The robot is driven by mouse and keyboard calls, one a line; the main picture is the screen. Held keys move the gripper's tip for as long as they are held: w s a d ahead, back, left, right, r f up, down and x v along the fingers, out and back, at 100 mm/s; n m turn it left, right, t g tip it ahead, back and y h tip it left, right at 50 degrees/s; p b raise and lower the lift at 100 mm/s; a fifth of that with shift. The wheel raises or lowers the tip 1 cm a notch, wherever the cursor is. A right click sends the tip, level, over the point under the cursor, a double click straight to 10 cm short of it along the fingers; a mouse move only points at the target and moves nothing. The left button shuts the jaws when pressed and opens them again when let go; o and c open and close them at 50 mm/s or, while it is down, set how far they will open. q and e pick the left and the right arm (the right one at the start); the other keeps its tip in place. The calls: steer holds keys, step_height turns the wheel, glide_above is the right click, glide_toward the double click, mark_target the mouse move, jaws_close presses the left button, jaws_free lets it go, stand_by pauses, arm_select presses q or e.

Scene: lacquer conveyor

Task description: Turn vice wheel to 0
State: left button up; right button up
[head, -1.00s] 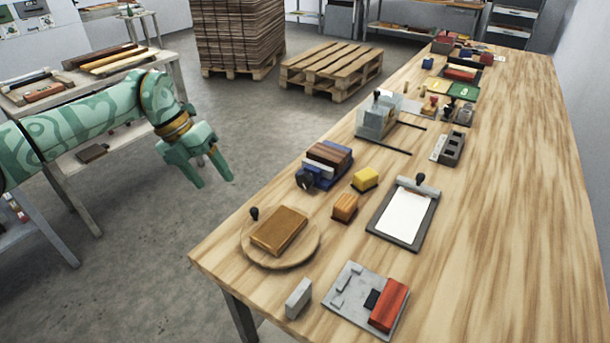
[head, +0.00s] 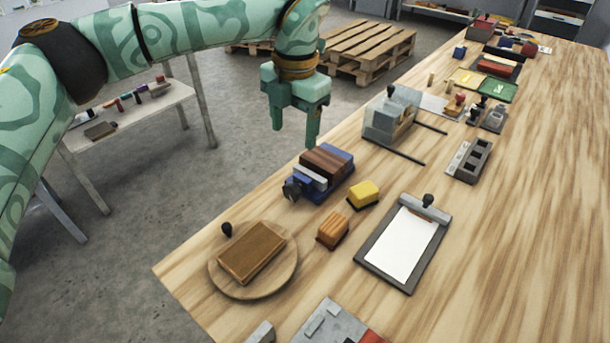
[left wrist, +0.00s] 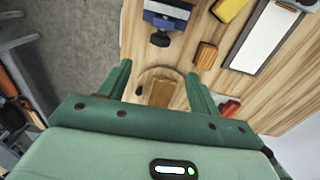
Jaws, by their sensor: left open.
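The vice (head: 322,172) is blue with a brown wooden block clamped in it, near the left edge of the long table. Its dark wheel (head: 293,189) is on the near left end and faces the table edge. In the left wrist view the vice (left wrist: 177,12) is at the top, with the dark wheel (left wrist: 160,39) below it. My left gripper (head: 294,140) is open and empty, pointing down above and behind the vice, apart from it. Its fingers also show in the left wrist view (left wrist: 160,85). My right gripper is not in view.
Near the vice are a yellow block (head: 363,194), an orange-brown block (head: 333,230) and a round board (head: 284,279) with a brown block on it. A clipboard (head: 372,262) lies to the right. A grey device (head: 390,118) stands behind the vice. The right side is clear.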

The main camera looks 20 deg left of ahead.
arm_select(q)
steer(key=b, duration=0.3)
glide_above(292, 185)
steer(key=f, duration=0.7)
steer(key=shift+s+d+f, duration=0.1)
steer(key=shift+d+f, duration=0.1)
steer(key=f, duration=0.2)
steer(key=f+b, duration=0.1)
steer(key=f, duration=0.2)
steer(key=f+b, duration=0.1)
steer(key=f, duration=0.2)
steer(key=shift+a+f, duration=0.25)
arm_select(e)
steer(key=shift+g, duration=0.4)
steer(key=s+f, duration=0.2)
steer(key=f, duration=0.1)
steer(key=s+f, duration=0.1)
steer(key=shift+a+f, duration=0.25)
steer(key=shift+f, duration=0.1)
arm_select(q)
steer(key=shift+c, duration=0.3)
steer(key=c, duration=0.9)
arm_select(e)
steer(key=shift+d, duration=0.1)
